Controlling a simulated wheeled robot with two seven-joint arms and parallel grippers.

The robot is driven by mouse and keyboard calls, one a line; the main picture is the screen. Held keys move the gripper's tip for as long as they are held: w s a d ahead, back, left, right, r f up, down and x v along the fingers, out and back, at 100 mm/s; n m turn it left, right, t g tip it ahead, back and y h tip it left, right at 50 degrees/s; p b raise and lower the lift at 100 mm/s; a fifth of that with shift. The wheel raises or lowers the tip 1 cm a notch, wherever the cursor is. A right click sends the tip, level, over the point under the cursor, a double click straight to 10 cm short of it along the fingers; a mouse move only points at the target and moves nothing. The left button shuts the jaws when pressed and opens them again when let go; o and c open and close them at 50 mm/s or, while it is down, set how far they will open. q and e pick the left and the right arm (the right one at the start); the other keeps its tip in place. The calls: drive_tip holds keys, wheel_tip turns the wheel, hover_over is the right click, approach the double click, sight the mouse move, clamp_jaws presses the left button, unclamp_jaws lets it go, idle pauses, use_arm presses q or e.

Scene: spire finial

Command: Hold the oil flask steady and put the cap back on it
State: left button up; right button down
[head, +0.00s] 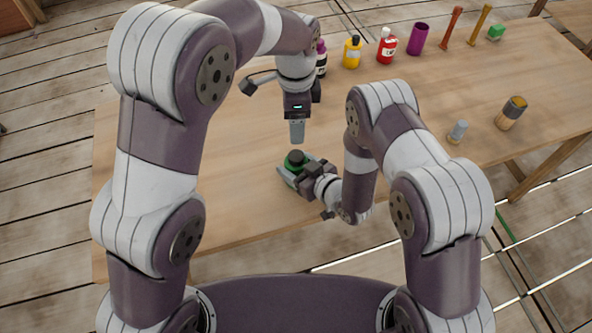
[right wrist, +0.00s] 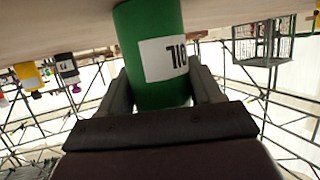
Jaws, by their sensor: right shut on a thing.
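The green oil flask (head: 289,177) stands on the near part of the table, with a dark round top (head: 295,157). I cannot tell whether this dark top is the cap or the neck. My right gripper (head: 295,175) is shut around the flask's side. The right wrist view shows the flask (right wrist: 153,55) between both fingers, its white OIL label upside down in the picture. My left gripper (head: 297,138) points down just above and behind the flask top, apart from it. Its fingers overlap in this view, so their opening and any held cap cannot be made out.
A small grey cylinder (head: 457,132) and a brown, dark-topped object (head: 511,113) stand at right.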

drive_tip(key=shift+c, duration=0.5)
unclamp_jaws()
drive_tip(key=b+v, duration=0.1)
drive_tip(key=v, duration=1.1)
drive_tip(key=shift+s+d+r, duration=0.15)
drive_tip(key=shift+s+d, duration=0.05)
drive_tip(key=shift+s, duration=0.1)
